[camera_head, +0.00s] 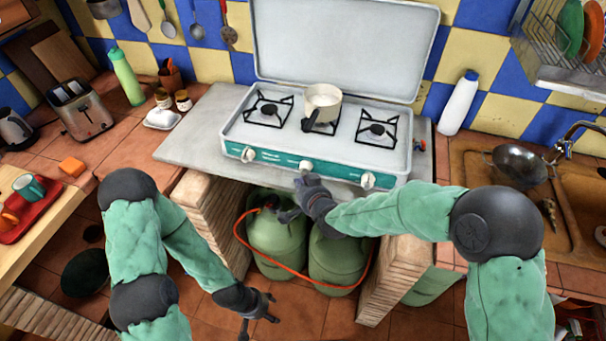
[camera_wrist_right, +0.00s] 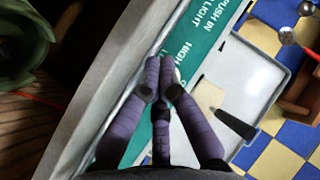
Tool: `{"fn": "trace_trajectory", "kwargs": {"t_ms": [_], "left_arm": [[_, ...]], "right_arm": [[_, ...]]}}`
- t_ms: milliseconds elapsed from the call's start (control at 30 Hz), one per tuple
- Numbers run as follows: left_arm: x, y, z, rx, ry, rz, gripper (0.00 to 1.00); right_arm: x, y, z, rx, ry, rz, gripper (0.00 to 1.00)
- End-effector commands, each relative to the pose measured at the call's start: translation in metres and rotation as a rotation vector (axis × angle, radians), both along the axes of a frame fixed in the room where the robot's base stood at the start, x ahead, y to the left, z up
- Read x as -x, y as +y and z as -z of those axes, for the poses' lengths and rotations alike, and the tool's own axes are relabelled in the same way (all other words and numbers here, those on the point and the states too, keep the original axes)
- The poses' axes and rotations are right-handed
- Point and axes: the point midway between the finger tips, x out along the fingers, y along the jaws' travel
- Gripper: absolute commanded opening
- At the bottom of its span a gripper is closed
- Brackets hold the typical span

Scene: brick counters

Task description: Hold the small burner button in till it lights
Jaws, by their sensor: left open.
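The white gas stove (camera_head: 345,150) stands on the grey counter slab with its lid up. Its teal front strip carries a left knob (camera_head: 248,154), a middle knob (camera_head: 306,165) and a right knob (camera_head: 368,181), all white. My right gripper (camera_head: 303,184) is at the middle knob, its fingers bunched together. In the right wrist view its fingertips (camera_wrist_right: 164,74) are over the teal strip and partly hide the knob; contact is unclear. No flame is visible on the burners. My left gripper (camera_head: 262,314) is open and empty, low in front of the gas bottles.
A cream pot (camera_head: 323,101) with a dark handle sits on the middle burner. Green gas bottles (camera_head: 277,240) with an orange hose stand below. A white bottle (camera_head: 459,103) stands right of the stove; a toaster (camera_head: 80,108) and a green bottle (camera_head: 126,77) stand left.

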Motion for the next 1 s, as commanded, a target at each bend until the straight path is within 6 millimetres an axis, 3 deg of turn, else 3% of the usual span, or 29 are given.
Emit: {"fn": "trace_trajectory", "kwargs": {"t_ms": [1000], "left_arm": [[0.0000,0.0000,0.0047,0.000,0.000,0.000,0.59]], "right_arm": [[-0.0080,-0.0025,-0.0001,0.000,0.001,-0.001,0.00]]}}
